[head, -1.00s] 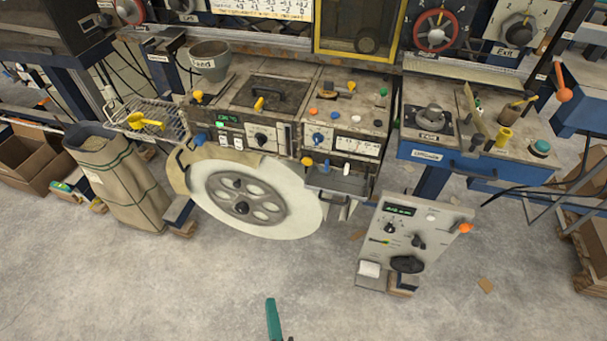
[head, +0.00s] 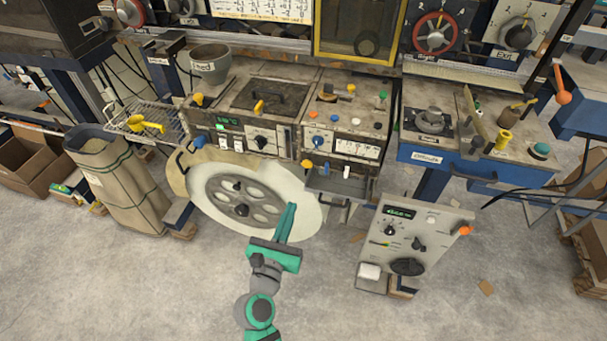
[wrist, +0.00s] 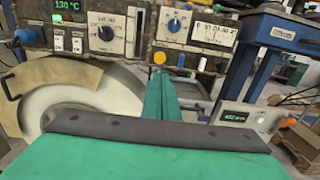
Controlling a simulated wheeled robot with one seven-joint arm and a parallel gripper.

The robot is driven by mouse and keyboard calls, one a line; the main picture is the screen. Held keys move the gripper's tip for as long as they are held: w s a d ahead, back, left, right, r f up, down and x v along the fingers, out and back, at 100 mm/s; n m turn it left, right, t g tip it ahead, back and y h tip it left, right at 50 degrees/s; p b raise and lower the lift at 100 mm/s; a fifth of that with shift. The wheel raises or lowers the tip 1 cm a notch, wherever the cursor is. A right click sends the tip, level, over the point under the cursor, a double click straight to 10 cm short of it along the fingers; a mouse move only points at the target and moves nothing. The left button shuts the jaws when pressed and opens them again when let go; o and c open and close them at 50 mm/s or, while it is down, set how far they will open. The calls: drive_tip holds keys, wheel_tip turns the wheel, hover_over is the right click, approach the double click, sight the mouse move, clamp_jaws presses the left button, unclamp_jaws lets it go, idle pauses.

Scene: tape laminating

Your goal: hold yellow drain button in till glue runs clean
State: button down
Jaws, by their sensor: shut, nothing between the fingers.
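A round yellow button (head: 306,163) sits on the lower front of the machine, left of a blue and a white one. In the wrist view the yellow button (wrist: 159,57) shows just beyond my fingertips. My gripper (head: 291,208) is green, with its fingers shut together and nothing between them. In the head view its tips are in front of the large pale wheel, below and a little left of the yellow button. In the wrist view the shut fingers (wrist: 161,80) point at the button, seemingly apart from it. No glue flow is visible.
The large wheel (head: 210,205) stands left of my fingers. A small shelf (head: 337,184) juts out below the buttons. A grey control box (head: 420,236) stands to the right. A sack (head: 125,185) stands at left. The floor in front is clear.

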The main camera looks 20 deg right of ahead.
sight(307, 165)
drive_tip(key=x, duration=1.4)
drive_tip(key=shift+w+d, duration=0.35)
drive_tip(key=shift+w, duration=0.2)
drive_tip(key=shift+w+d, duration=0.1)
drive_tip(key=shift+w, duration=0.1)
drive_tip(key=shift+d+r, duration=0.15)
drive_tip(key=shift+r, duration=0.1)
idle(4.7)
